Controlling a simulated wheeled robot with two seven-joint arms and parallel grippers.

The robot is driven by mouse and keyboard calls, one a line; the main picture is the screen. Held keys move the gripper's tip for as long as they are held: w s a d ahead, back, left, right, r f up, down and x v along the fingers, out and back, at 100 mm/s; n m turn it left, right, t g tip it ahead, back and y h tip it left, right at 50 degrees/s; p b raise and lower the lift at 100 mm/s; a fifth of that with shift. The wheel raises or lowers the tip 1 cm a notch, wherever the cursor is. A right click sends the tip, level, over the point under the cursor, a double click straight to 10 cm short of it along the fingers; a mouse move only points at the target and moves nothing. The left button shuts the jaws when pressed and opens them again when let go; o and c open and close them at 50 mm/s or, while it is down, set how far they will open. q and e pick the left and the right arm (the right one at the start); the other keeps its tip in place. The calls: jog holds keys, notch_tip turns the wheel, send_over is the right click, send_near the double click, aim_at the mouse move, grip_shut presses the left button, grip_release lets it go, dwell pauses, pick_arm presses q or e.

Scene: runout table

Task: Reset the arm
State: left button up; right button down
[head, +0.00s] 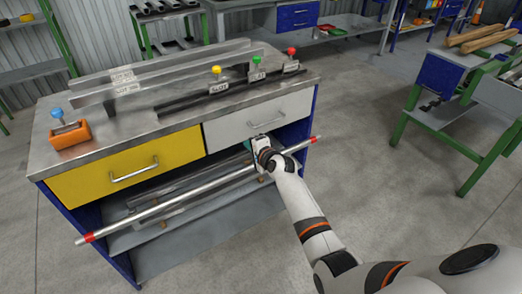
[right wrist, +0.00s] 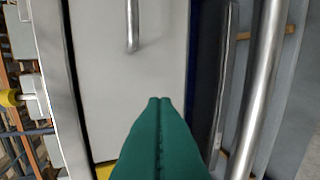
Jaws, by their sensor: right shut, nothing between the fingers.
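My right arm reaches in from the lower right in the head view, with its gripper (head: 249,145) in front of the white drawer (head: 258,121) of the runout table (head: 175,125). In the right wrist view the green fingers (right wrist: 159,100) are pressed together with nothing between them. They point along the white drawer front, below its handle (right wrist: 132,30). A long metal bar with red ends (head: 160,208) runs across the table's front, close to my right gripper; whether they touch is unclear. My left gripper is out of view.
The yellow drawer (head: 120,173) is shut beside the white one. A green-framed bench (head: 460,110) stands at the right. Open floor lies between.

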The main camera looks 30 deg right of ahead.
jog(key=v, duration=0.6)
jog(key=s+a+f+n+g+p, duration=0.1)
jog(key=s+f+n+g, duration=0.15)
jog(key=s+f, duration=0.6)
jog(key=s+a+f+n+g, duration=0.2)
jog(key=s+f+n, duration=0.3)
jog(key=f, duration=0.7)
jog(key=s+a+f+n+g+p, duration=0.1)
jog(key=s+f+n+g, duration=0.15)
jog(key=s+f, duration=0.75)
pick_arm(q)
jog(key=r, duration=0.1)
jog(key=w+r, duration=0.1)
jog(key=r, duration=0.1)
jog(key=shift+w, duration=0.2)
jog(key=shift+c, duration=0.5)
pick_arm(e)
jog(key=s+a+f+n+g, duration=0.1)
jog(key=s+f+n+g, duration=0.2)
jog(key=s+f, duration=0.4)
jog(key=s+f+n+g+h, duration=0.1)
jog(key=s+f+n+g, duration=0.2)
jog(key=s, duration=2.3)
notch_tip(320, 180, down, 4)
jog(key=n, duration=0.3)
jog(key=shift+s+a+n, duration=0.15)
jog(key=shift+a+n, duration=0.15)
jog(key=shift+a, duration=0.1)
